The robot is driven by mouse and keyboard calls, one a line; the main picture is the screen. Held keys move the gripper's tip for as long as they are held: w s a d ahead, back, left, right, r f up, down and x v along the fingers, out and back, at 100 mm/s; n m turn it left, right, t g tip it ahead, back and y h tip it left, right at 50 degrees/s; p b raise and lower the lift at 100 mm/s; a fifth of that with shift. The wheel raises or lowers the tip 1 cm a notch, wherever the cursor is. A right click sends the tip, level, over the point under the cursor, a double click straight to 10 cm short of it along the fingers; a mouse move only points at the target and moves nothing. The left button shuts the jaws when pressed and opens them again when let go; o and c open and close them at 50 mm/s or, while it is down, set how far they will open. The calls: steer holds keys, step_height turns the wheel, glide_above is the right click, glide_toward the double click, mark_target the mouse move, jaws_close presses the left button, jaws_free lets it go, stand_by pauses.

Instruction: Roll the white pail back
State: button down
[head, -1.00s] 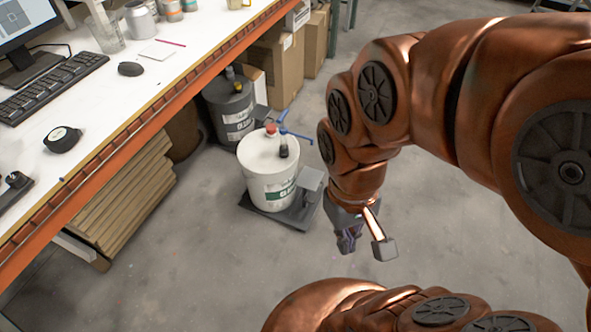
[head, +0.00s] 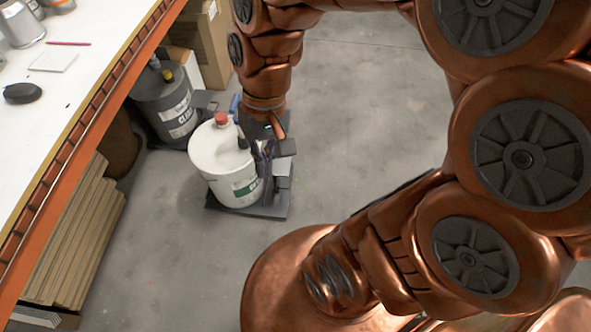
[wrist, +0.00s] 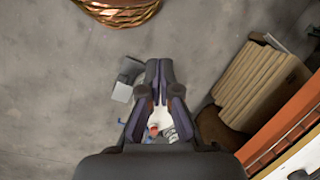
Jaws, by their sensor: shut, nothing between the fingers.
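The white pail (head: 213,160) with a red cap (head: 221,118) and a green-marked label stands upright on a low dark wheeled base (head: 271,211). My gripper (head: 266,173) is shut and empty, pointing down at the right side of the pail in the head view. I cannot tell whether it touches the pail or the base. Part of a blue piece (head: 234,103) shows behind the pail's top. In the wrist view, my shut fingers (wrist: 159,65) partly hide the white pail (wrist: 161,118).
A dark grey pail (head: 165,105) stands behind the white one, beside the orange-edged bench (head: 75,135). Cardboard boxes (head: 205,45) stand at the back. Flat tan panels (head: 80,235) lean under the bench. The concrete floor to the right and in front is open.

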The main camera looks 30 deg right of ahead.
steer(key=w+d+f+m+y+b, duration=0.1)
steer(key=w+f+m+y+b, duration=0.35)
steer(key=w+f+b, duration=0.6)
steer(key=w+d+f+m+t+y+b, duration=0.25)
steer(key=w+d+f+m+b, duration=0.4)
steer(key=w+f, duration=0.7)
steer(key=s+d+f+m+t+h+b, duration=0.1)
steer(key=s+d+f+m+t+b, duration=0.35)
steer(key=d+f, duration=1.05)
steer(key=w+d+f+m+t+h+b, duration=0.15)
steer(key=d+f+m+b, duration=0.35)
steer(key=d+f+m, duration=0.95)
steer(key=w+a+f+n+b, duration=0.5)
steer(key=w+a+f, duration=0.2)
steer(key=a+f, duration=0.2)
steer(key=shift+w+a+f+n, duration=0.2)
steer(key=shift+a+f+n, duration=0.15)
steer(key=shift+a, duration=0.5)
steer(key=shift+a+g, duration=0.1)
steer(key=shift+g, duration=0.15)
